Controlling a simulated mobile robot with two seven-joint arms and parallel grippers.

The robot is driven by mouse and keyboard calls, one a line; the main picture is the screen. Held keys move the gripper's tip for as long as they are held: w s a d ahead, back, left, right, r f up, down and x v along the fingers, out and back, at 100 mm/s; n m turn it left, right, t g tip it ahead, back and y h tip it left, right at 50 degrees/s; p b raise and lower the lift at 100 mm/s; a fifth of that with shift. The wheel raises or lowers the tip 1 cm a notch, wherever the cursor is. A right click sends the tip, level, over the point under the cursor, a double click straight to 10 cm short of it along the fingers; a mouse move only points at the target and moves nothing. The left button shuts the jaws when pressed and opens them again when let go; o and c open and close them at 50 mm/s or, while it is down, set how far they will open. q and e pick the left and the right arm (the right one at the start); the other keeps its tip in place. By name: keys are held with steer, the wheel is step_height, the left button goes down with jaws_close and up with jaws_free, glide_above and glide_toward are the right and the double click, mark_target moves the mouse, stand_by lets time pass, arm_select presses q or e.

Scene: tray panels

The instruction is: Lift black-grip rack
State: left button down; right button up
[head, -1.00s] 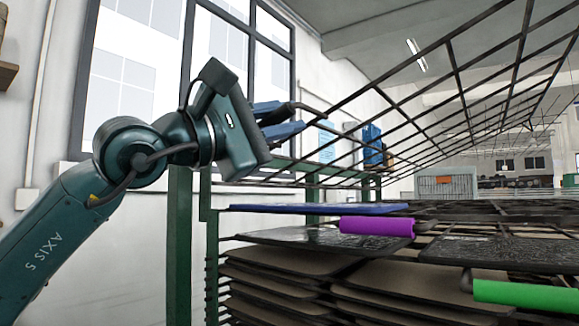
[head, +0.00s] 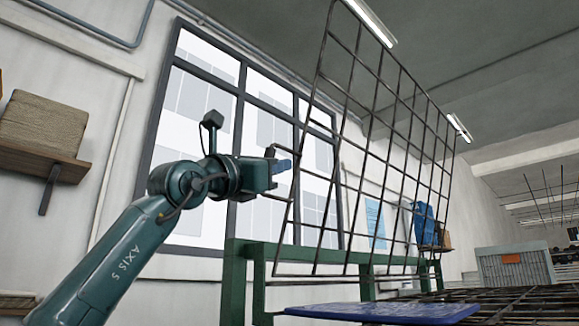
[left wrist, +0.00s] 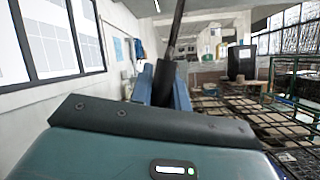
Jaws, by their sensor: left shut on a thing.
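The black-grip rack (head: 311,100) is a dark wire grid. In the head view it stands steeply tilted up above the green frame (head: 236,282), its lower edge near the frame's top. My left gripper (head: 282,165) is at the rack's left side, its blue fingers shut on the black grip. In the left wrist view the black grip (left wrist: 164,85) runs up between the two blue fingers (left wrist: 182,92). The fingers hide part of the grip. My right gripper is not in view.
A blue panel (head: 385,312) lies on a lower level beneath the raised rack. Windows and a wall stand behind my left arm. A shelf (head: 40,160) with a brown block (head: 43,122) is at the far left. Open room lies above the rack.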

arm_select(q)
steer(key=shift+w+a+r+n+t+y, duration=0.25)
steer(key=shift+w+a+n+t+y, duration=0.35)
steer(key=shift+w+a+n, duration=0.4)
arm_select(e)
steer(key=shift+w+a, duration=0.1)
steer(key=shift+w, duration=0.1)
arm_select(q)
steer(key=shift+s+d, duration=0.1)
steer(key=shift+d, duration=0.05)
steer(key=c, duration=1.3)
jaws_free()
steer(key=shift+c, duration=0.2)
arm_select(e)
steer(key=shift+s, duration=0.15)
